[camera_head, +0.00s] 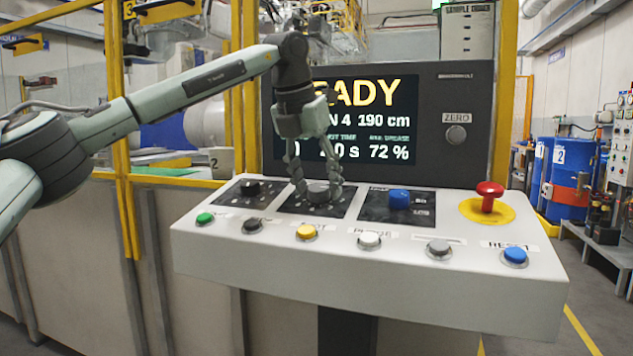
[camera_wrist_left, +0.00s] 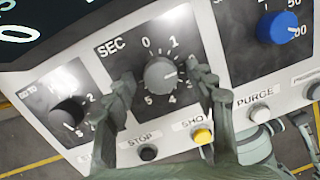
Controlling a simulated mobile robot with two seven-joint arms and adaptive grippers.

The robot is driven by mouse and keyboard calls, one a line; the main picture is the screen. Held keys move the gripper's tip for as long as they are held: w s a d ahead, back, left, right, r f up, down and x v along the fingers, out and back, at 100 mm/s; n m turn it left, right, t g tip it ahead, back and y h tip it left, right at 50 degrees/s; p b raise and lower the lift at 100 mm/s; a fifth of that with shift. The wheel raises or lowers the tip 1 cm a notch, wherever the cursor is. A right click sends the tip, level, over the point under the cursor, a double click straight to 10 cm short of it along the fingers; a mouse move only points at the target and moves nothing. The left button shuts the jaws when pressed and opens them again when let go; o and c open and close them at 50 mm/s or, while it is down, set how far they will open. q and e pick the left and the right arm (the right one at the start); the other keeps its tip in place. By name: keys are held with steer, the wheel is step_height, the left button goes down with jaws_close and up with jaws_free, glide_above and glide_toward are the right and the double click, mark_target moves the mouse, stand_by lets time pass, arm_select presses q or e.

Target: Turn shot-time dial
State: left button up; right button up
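The shot-time dial is a grey round knob (camera_head: 318,190) on the middle black plate of the console. In the left wrist view the knob (camera_wrist_left: 160,74) sits under the label SEC inside a ring of numbers; its pale mark points right, and the numbers there are partly hidden by a finger. My left gripper (camera_head: 317,186) reaches down over it, with one finger on each side. In the wrist view the gripper (camera_wrist_left: 163,85) is open, with a gap at the left finger; contact at the right finger is unclear.
Close by are a black knob (camera_head: 250,187), a blue knob (camera_head: 399,197), a red mushroom button (camera_head: 489,192) and a front row of buttons, including yellow (camera_head: 306,231).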

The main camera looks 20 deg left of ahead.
arm_select(q)
steer(key=c, duration=1)
steer(key=shift+c, duration=0.2)
steer(key=shift+n, duration=0.5)
steer(key=shift+n+b, duration=0.4)
steer(key=shift+n, duration=0.2)
steer(key=shift+f+n, duration=0.1)
steer(key=shift+n, duration=0.3)
steer(key=shift+n+y+b, duration=0.4)
steer(key=shift+n+b, duration=0.05)
steer(key=shift+n, duration=0.45)
steer(key=n+b, duration=0.1)
steer(key=n, duration=0.2)
steer(key=shift+d+n, duration=0.1)
steer(key=shift+n, duration=0.3)
steer(key=n+y, duration=0.1)
steer(key=n, duration=0.3)
steer(key=shift+n+b, duration=0.4)
arm_select(e)
steer(key=d+v, duration=0.1)
steer(key=v, duration=0.6)
steer(key=shift+r+t, duration=0.3)
steer(key=shift+r, duration=0.2)
steer(key=shift+s+d, duration=0.1)
steer(key=shift+s, duration=0.15)
